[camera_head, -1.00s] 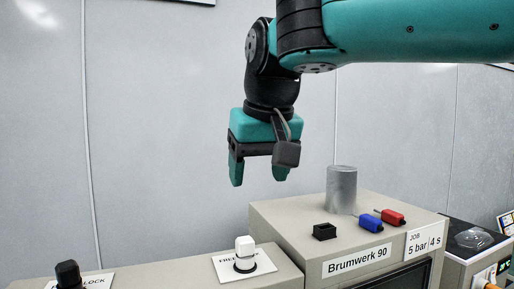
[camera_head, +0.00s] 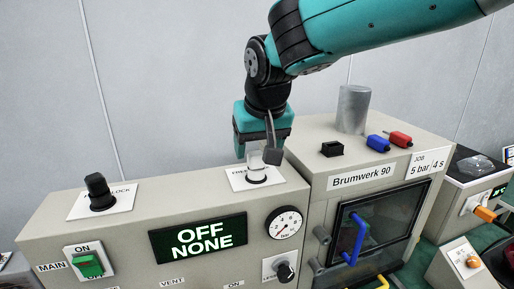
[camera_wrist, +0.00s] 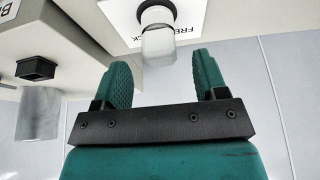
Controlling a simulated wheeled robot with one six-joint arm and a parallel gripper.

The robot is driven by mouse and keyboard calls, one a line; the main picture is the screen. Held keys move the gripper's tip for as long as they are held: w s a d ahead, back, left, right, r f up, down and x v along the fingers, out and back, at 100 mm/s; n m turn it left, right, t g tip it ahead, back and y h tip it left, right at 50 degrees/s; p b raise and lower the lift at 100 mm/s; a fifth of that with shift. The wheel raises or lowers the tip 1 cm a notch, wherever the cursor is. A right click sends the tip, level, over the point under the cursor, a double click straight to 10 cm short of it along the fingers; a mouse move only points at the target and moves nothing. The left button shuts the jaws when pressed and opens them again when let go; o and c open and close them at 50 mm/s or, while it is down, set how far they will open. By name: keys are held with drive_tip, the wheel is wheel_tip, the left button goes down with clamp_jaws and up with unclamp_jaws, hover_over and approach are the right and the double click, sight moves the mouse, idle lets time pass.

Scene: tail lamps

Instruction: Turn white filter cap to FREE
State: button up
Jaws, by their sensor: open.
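The white filter cap (camera_head: 256,166) stands on a white label plate (camera_head: 240,181) on top of the grey panel box; the plate's lettering is partly covered, with "FRE" readable. My gripper (camera_head: 257,160) is open and points down just above and around the cap, its fingers to either side in the picture. In the wrist view the cap (camera_wrist: 158,42) shows pale and translucent just beyond the gap between my two green fingertips (camera_wrist: 161,65), with nothing held. Whether a finger touches the cap cannot be told.
A black knob (camera_head: 98,188) on a plate reading "LOCK" stands to the left. The display (camera_head: 198,240) reads "OFF NONE". Right of the cap, the taller Brumwerk 90 box (camera_head: 330,182) carries a grey cylinder (camera_head: 353,108), a black socket (camera_head: 332,148), and blue (camera_head: 378,143) and red (camera_head: 400,138) pieces.

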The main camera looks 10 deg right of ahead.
sight(256, 165)
drive_tip(key=shift+p+x, duration=0.3)
drive_tip(key=shift+x, duration=1.15)
drive_tip(key=shift+c, duration=0.2)
